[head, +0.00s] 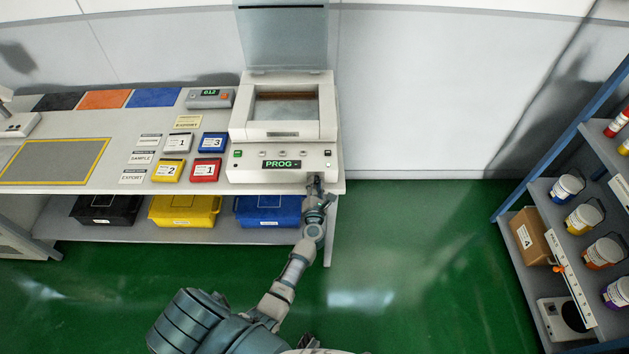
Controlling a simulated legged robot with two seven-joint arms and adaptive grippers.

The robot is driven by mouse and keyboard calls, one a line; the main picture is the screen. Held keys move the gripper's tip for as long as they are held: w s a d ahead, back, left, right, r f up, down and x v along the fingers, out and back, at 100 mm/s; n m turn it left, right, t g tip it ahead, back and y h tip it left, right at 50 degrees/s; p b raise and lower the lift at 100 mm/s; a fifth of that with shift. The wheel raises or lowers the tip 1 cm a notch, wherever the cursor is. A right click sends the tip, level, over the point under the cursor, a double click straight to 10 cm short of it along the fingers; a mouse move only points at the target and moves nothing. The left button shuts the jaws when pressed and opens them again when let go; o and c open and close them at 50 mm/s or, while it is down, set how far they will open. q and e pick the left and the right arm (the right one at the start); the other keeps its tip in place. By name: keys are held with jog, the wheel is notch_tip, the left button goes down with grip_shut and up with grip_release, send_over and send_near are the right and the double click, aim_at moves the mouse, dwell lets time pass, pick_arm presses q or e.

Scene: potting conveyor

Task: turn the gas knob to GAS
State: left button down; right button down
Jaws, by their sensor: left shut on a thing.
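A cream-white machine (240,173) with a raised lid stands at the right end of the bench. Its front panel has a display (280,164) reading PROG and several small controls. My left gripper (315,181) is at the lower right of this panel, shut on what appears to be the gas knob. The fingers cover the knob, so its marks and the way it points are hidden. My right gripper is not in view.
The bench (110,122) carries colored labeled boxes, such as a red one (206,169), left of the machine. Bins, including a blue one (266,212), sit underneath. A shelf rack (535,195) with paint pots stands at right. Green floor between is clear.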

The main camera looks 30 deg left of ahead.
pick_arm(q)
jog(key=m+p, duration=0.2)
jog(key=m, duration=0.1)
jog(key=shift+r+m, duration=0.25)
jog(key=shift+m, duration=0.05)
jog(key=shift+d+f+m+p, duration=0.1)
jog(key=shift+f+m+p, duration=0.05)
jog(key=shift+m+p, duration=1.45)
jog(key=shift+m, duration=0.5)
jog(key=shift+f, duration=0.1)
jog(key=c, duration=0.9)
grip_release()
jog(key=shift+w, duration=0.15)
jog(key=shift+f, duration=0.1)
